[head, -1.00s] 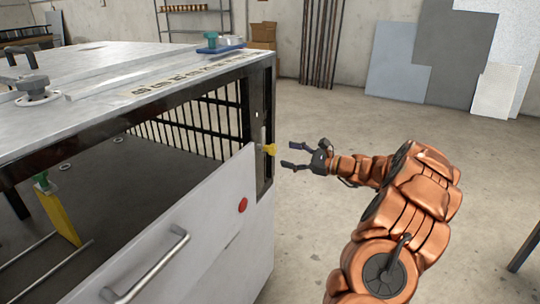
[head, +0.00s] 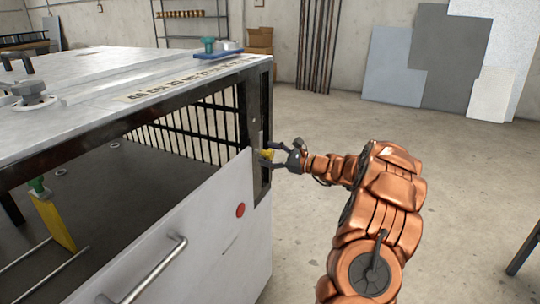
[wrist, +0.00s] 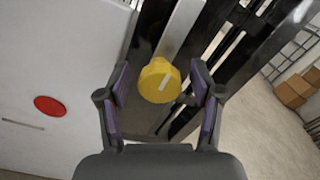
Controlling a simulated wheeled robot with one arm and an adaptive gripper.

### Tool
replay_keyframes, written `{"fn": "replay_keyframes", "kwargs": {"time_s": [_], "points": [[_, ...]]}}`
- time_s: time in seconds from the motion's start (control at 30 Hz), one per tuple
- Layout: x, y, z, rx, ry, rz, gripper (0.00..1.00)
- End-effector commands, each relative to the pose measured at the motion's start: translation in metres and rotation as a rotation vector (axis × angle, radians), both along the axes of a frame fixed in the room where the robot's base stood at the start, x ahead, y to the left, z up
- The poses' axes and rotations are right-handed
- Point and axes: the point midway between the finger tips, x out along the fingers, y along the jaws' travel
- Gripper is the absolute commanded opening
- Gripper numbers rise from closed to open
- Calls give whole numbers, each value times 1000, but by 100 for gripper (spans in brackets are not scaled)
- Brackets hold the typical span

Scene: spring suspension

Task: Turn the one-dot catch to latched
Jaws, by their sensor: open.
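A yellow catch knob (wrist: 159,80) with a pale line mark sits on the dark corner post of the metal cabinet. It also shows in the head view (head: 266,154), partly covered by my gripper. My gripper (head: 276,156) is at the post, its fingers around the knob. In the wrist view my gripper (wrist: 160,88) is open, with one finger on each side of the knob and a gap visible on both sides. I cannot make out any dots on the catch.
A white panel (head: 180,235) with a metal handle (head: 150,272) and a red button (head: 240,210) is left of the post. A blue tray (head: 218,53) lies on the cabinet top. A yellow plate (head: 54,220) stands inside.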

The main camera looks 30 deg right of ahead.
Motion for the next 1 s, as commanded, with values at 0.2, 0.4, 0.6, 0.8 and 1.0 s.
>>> {"fn": "replay_keyframes", "kwargs": {"time_s": [0.2, 0.4, 0.6, 0.8, 1.0], "points": [[0, 0, 0, 0, 0, 0, 53], [0, 0, 0, 0, 1, 0, 32], [0, 0, 0, 0, 0, 0, 11], [0, 0, 0, 0, 1, 0, 0], [0, 0, 0, -1, 0, 1, 0]]}}
